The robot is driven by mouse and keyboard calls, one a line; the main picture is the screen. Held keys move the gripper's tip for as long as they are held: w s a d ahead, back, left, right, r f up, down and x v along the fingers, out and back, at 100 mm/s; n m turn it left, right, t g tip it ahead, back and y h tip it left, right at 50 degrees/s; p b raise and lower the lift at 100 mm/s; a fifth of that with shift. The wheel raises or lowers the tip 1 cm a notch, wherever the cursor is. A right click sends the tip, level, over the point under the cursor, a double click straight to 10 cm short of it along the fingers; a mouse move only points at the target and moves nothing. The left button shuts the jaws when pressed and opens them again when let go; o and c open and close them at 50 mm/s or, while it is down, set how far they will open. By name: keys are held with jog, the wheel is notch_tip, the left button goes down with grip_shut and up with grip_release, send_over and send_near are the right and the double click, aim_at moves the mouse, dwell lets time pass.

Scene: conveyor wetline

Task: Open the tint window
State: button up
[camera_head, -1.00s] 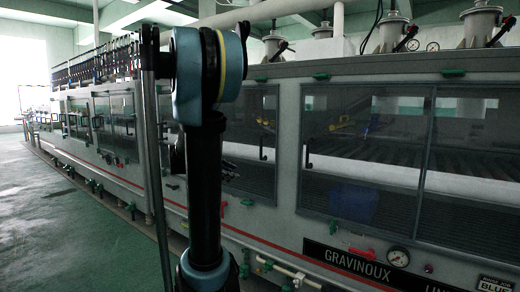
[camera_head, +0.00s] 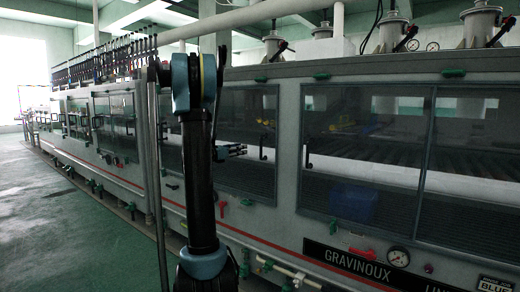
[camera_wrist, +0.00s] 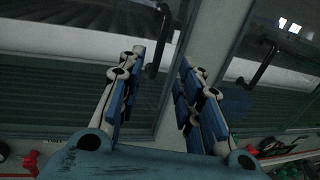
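Tinted windows with black handles line the wet-line machine. In the head view, a middle tinted window (camera_head: 240,118) has an upright handle (camera_head: 262,147) near its right edge. A larger tinted window (camera_head: 361,150) to the right has a handle (camera_head: 308,152) at its left edge. Both windows look shut. My gripper (camera_head: 244,150) is left of the middle window's handle, partly behind my arm. In the wrist view, my gripper (camera_wrist: 162,60) is open and empty. One handle (camera_wrist: 157,42) shows just beyond the left fingertip, and another (camera_wrist: 263,62) is further right. I cannot tell whether anything touches.
A grey frame post (camera_wrist: 217,40) stands between the two windows. Green latches (camera_head: 453,73) line the frame. Red valve handles (camera_head: 364,253), a gauge (camera_head: 398,257) and pipes (camera_head: 288,270) run along the bottom. The green floor (camera_head: 70,220) at left is clear.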

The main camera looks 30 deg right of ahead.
send_over(261, 157)
jog(key=shift+w+d, duration=0.25)
jog(key=shift+w, duration=0.15)
jog(key=shift+w, duration=0.1)
grip_shut()
